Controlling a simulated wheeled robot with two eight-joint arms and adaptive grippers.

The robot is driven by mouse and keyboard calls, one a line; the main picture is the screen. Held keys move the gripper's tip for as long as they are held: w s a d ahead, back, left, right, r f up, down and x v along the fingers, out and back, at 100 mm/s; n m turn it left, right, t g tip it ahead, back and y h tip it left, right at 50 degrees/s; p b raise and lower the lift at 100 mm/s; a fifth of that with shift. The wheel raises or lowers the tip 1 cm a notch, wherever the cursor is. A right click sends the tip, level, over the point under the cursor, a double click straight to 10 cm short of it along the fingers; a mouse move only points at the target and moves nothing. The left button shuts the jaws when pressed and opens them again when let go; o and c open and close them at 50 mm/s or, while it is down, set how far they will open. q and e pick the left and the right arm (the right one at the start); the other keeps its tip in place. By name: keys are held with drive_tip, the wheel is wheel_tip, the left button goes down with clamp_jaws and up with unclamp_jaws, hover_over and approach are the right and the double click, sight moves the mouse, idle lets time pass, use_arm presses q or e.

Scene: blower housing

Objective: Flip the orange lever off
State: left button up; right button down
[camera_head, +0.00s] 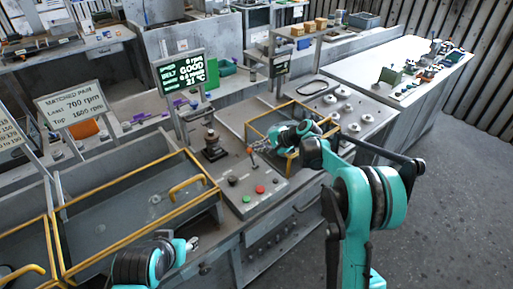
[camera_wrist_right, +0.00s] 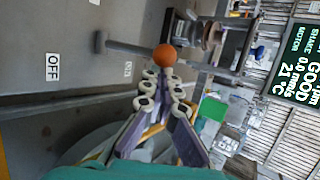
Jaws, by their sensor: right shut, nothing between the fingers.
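The orange lever's round knob (camera_head: 250,151) stands over the grey control panel in the head view. In the right wrist view the orange knob (camera_wrist_right: 165,54) sits just beyond my fingertips. My right gripper (camera_head: 260,146) is shut and empty, close beside the knob; in the wrist view its fingertips (camera_wrist_right: 161,78) are together just below the ball. I cannot tell whether they touch it. An OFF label (camera_wrist_right: 53,67) lies on the panel to the left of the knob in the wrist view. My left gripper (camera_head: 191,243) shows only as a small tip low in the head view.
The panel holds a red button (camera_head: 260,189) and a green button (camera_head: 246,199). A status screen (camera_head: 184,73) reading GOOD stands behind. A yellow-railed tray (camera_head: 130,216) lies left, and a yellow frame surrounds a recess by my right wrist.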

drive_tip(key=shift+s+d+r+t+y+b, duration=0.1)
drive_tip(key=shift+s+d+t+y+b, duration=0.35)
drive_tip(key=shift+t+b, duration=0.35)
drive_tip(key=shift+s, duration=0.1)
drive_tip(key=shift+s+d+n+t+y+b, duration=0.4)
drive_tip(key=shift+s+t+y+b, duration=0.2)
drive_tip(key=shift+t+y+b, duration=0.3)
drive_tip(key=shift+s+d+r+b, duration=0.1)
drive_tip(key=shift+s+d+b, duration=0.1)
drive_tip(key=shift+b, duration=0.15)
drive_tip(key=shift+s+d, duration=0.2)
drive_tip(key=shift+s, duration=0.2)
drive_tip(key=shift+s+d, duration=0.25)
drive_tip(key=shift+s, duration=0.15)
drive_tip(key=shift+s+d+f, duration=0.2)
drive_tip(key=shift+s+f, duration=0.1)
drive_tip(key=shift+s, duration=0.05)
idle(0.4)
drive_tip(key=shift+d, duration=0.1)
drive_tip(key=v, duration=1.2)
